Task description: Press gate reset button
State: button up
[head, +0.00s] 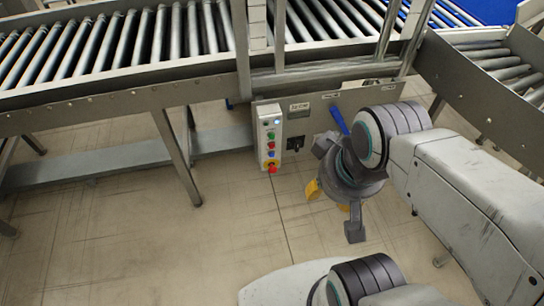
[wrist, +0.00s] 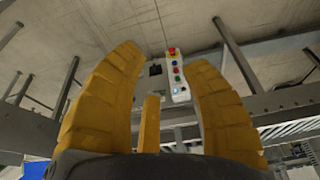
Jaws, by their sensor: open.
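A light grey control box (head: 262,140) with a column of coloured buttons hangs under the conveyor frame in the head view. A red button (head: 272,168) is at its lower end, with blue, green and red ones above and a lit spot near the top. Labels are too small to read, so I cannot tell which button is the gate reset. My gripper (head: 328,197) is right of the box and slightly lower, open and empty. In the wrist view the box (wrist: 181,90) appears upside down between the spread yellow fingers of my gripper (wrist: 173,45), beyond them and apart.
A grey panel (head: 318,115) with a black switch (head: 292,144) and a blue handle (head: 339,119) is right of the box. Roller conveyors (head: 120,45) run above, with a support leg (head: 178,155) to the left. The floor (head: 110,235) in front is clear.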

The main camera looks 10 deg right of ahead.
grip_shut()
dwell(1.1)
jog(key=c, duration=0.7)
grip_release()
